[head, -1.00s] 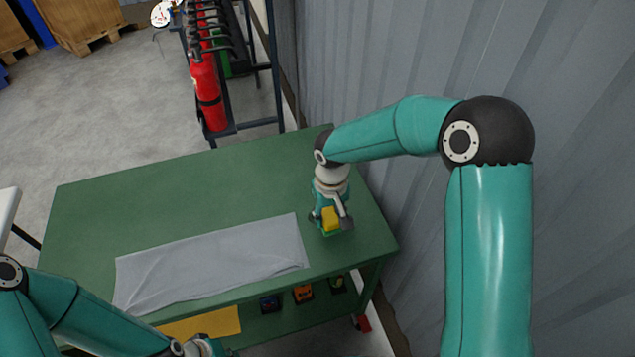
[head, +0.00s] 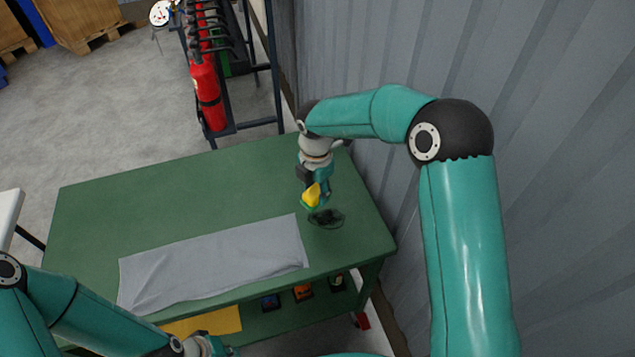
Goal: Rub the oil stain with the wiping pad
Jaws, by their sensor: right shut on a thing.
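The oil stain (head: 327,218) is a dark, roughly oval smear on the green table's right part, just right of the grey cloth. My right gripper (head: 314,190) is shut on the yellow and green wiping pad (head: 311,197). It holds the pad tilted, at the upper left of the stain. The stain shows uncovered, and I cannot tell whether the pad touches the table. My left gripper (head: 205,347) is only partly in view at the bottom edge, and its fingers cannot be made out.
A grey cloth (head: 215,258) lies across the front of the green table (head: 160,195). Several small items and a yellow sheet (head: 205,321) sit on the lower shelf. A rack with a red extinguisher (head: 208,95) stands behind. A corrugated wall (head: 400,50) closes the right side.

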